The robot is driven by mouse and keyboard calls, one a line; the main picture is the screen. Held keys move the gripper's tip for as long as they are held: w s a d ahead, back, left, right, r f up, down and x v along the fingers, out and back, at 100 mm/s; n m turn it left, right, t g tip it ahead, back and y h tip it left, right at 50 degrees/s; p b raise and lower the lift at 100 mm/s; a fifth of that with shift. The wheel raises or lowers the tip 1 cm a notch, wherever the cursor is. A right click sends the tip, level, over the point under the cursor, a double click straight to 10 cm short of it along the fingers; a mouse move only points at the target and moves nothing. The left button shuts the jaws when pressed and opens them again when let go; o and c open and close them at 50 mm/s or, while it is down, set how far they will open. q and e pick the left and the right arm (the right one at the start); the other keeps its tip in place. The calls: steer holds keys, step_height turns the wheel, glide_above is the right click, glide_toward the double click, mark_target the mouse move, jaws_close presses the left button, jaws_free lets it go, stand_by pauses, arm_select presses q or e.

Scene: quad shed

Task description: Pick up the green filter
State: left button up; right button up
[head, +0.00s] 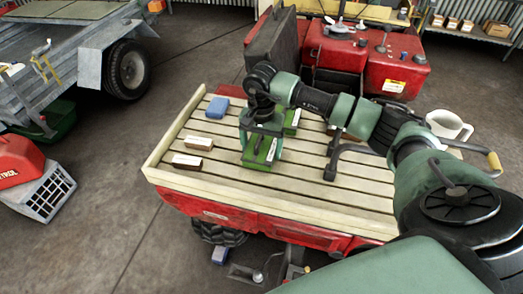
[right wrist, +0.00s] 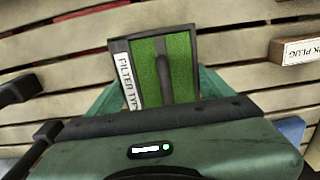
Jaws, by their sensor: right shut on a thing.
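The green filter (head: 258,158) is a flat block with a dark rim and a white label. It is between the fingers of my right gripper (head: 261,148), low over the slatted rack. In the right wrist view the filter (right wrist: 150,82) shows green pads and a label reading "FILTER TY", the rest cut off. My right gripper is shut on it. I cannot tell whether the filter touches the slats. A second green piece (head: 292,118) lies just behind and right of the gripper. My left gripper is not in view.
On the slatted rack (head: 300,200) lie a blue box (head: 217,107) and two brown labelled boxes (head: 198,142) (head: 187,161), left of my gripper. A dark metal bracket (head: 332,163) stands to the right. A white jug (head: 449,125) is farther right. The front slats are clear.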

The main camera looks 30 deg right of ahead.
step_height(320, 180, up, 13)
steer(key=b, duration=0.3)
step_height(320, 180, up, 5)
glide_above(261, 146)
steer(key=shift+s+r, duration=0.2)
steer(key=shift+r, duration=0.3)
